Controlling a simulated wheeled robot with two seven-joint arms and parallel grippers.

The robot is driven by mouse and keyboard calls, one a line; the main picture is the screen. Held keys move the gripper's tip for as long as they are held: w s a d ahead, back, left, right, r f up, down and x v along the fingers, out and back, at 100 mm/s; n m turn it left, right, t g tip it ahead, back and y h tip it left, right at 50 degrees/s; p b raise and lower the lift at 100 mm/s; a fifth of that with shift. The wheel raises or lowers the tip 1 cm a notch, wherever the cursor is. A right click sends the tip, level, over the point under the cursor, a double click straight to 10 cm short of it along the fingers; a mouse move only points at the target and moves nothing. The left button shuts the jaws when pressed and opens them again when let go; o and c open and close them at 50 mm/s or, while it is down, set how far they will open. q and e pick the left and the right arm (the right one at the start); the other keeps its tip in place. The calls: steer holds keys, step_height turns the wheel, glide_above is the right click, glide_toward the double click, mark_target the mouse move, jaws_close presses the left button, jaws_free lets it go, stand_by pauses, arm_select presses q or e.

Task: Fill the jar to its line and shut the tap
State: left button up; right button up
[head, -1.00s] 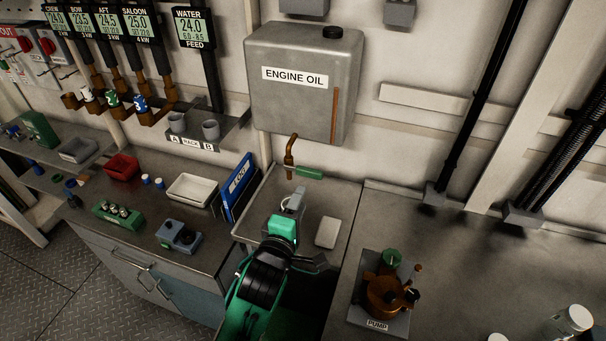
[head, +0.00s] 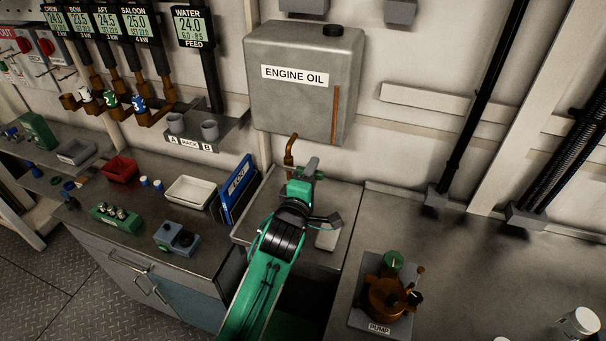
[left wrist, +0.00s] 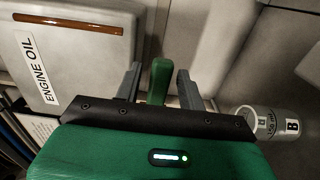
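The grey oil tank (head: 300,85), marked ENGINE OIL, hangs on the wall. Its copper tap spout (head: 290,152) comes out below. My left gripper (head: 308,172) is at the tap, just right of the spout. In the left wrist view, the green tap handle (left wrist: 158,80) stands between the two fingers of my left gripper (left wrist: 158,85). The fingers are open, with a gap on each side of the handle. A pale jar (left wrist: 268,122), marked B with printed lines, is below the tap; its oil level is not clear. My right gripper is not seen.
A blue binder (head: 238,190) and white tray (head: 188,191) stand left of my arm. The copper pump (head: 388,298) is on the right bench. Cups stand in the rack (head: 205,138).

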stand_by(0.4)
arm_select(q)
steer(key=r+p+v, duration=0.1)
steer(key=p+v, duration=0.2)
steer(key=v, duration=0.6)
steer(key=shift+p, duration=0.4)
steer(key=shift+r, duration=0.1)
